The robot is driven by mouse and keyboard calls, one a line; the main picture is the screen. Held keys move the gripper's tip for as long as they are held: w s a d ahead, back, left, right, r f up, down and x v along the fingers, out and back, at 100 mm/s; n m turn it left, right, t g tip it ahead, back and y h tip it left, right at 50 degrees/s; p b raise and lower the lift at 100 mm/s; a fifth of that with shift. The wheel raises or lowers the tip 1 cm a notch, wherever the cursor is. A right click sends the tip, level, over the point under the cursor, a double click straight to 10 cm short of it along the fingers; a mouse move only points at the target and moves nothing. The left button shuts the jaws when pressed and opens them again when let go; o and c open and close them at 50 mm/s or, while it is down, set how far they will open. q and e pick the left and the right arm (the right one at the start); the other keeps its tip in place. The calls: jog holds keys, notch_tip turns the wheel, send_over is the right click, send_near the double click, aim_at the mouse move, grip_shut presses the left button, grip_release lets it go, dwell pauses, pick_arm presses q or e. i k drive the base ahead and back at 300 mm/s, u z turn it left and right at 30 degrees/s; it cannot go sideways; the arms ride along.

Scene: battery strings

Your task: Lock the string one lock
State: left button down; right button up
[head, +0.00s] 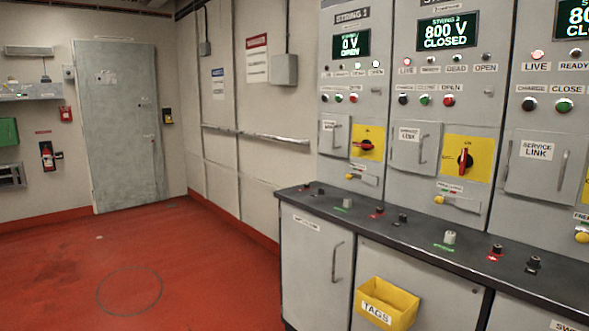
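The string 1 panel (345,95) stands right of centre in the head view. Its display (351,43) reads 0 V OPEN. Its red rotary handle (362,146) sits on a yellow plate and lies roughly sideways. The closed service link door (334,136) is left of the handle. A lever with a yellow knob (350,177) is below it. I cannot make out a padlock on the handle. Neither of my grippers is in view.
The string 2 display (447,31) reads 800 V CLOSED, and its red handle (465,158) stands upright. A dark counter (395,236) with several posts runs before the panels. A yellow TAGS bin (372,312) hangs below. The red floor (190,270) at left is clear.

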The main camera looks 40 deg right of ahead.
aim_at(348, 177)
jog(key=z, duration=0.15)
jog(key=i, duration=2.1)
jog(key=z, duration=1.65)
jog(key=i, duration=1)
jog(key=z, duration=0.95)
